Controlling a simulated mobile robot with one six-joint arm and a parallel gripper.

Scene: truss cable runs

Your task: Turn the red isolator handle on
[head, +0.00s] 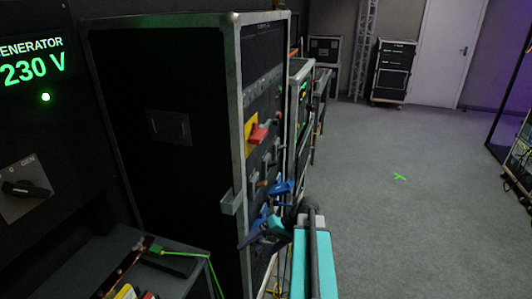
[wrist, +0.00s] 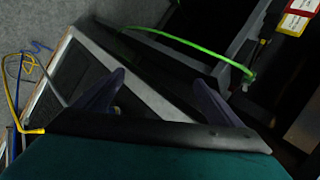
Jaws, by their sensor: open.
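The red isolator handle (head: 257,134) sits on a yellow plate (head: 250,126) on the front panel of the tall black rack case in the head view. The panel is seen at a steep slant, so the handle's exact angle is hard to tell. My gripper (head: 262,226) is in front of the same case, well below the handle and apart from it. In the wrist view my gripper (wrist: 160,88) has its two dark fingers spread wide with nothing between them. The red handle does not show in the wrist view.
The tall case (head: 238,110) has metal edges and a protruding corner bracket. Grey and blue connectors crowd its panel below the handle. A generator panel (head: 35,100) reads 230 V at left. A green cable (wrist: 190,45) runs near my gripper. Open floor (head: 390,210) lies to the right.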

